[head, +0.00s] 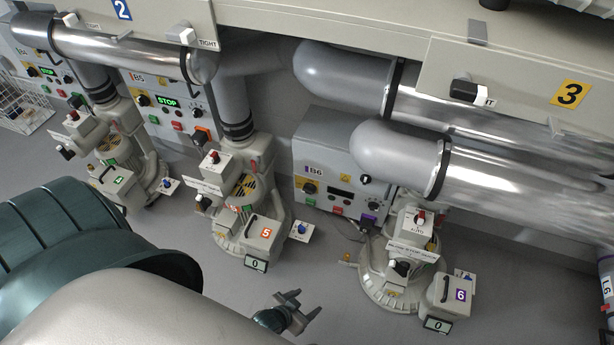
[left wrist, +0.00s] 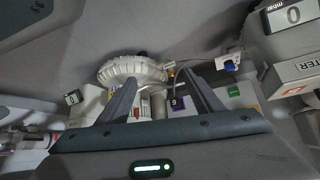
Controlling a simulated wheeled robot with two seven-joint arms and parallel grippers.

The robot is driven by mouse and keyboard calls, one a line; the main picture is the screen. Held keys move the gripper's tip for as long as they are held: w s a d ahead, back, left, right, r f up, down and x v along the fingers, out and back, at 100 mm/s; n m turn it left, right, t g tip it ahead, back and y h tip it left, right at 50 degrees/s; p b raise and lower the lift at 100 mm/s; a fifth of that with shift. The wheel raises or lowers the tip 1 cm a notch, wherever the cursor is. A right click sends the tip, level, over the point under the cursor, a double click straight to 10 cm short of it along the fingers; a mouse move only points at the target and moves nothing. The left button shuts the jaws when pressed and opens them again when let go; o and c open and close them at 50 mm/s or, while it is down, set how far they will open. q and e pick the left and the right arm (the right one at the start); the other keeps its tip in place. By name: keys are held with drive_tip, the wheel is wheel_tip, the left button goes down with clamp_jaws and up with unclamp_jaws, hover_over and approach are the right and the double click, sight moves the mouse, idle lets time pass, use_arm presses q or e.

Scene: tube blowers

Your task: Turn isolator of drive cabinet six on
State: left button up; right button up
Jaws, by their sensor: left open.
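Drive cabinet six, a grey box labelled B6 (head: 335,150), is on the wall at the middle of the head view. Its rotary isolator (head: 309,187), a dark knob on a yellow plate, is at the left of its front; its exact angle is too small to tell. The cabinet's display (head: 340,193) looks dark. My left gripper (head: 305,306) is open and empty, in front of and below the cabinet, well apart from it. In the left wrist view its two fingers (left wrist: 162,100) are spread with nothing held between them. My right gripper is not in view.
Blower six (head: 395,275), with its numbered box (head: 450,295), stands below right of the cabinet. Blower five (head: 240,215) stands to the left. Large pipes (head: 470,115) overhang at the right. Cabinet B5 (head: 165,95) shows a green STOP. Floor between the blowers is clear.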

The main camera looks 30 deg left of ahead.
sight(308, 192)
use_arm(q)
drive_tip(key=w+a+r+n+t+y+b, duration=0.2)
drive_tip(key=w+a+r+b, duration=0.2)
drive_tip(key=w+a+b, duration=0.4)
drive_tip(key=w+a+r+n+t+y+b, duration=0.2)
drive_tip(key=w+a+r+b, duration=0.3)
drive_tip(key=w+a+b, duration=0.3)
drive_tip(key=w+a+t, duration=0.1)
drive_tip(key=w+a, duration=0.1)
drive_tip(key=w, duration=0.1)
drive_tip(key=shift+a, duration=0.25)
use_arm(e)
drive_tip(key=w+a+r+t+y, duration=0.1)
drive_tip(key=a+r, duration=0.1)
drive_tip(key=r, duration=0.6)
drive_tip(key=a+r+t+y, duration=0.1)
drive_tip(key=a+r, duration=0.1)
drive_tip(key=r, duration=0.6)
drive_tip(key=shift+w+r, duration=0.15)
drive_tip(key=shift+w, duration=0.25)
use_arm(q)
drive_tip(key=shift+f, duration=0.1)
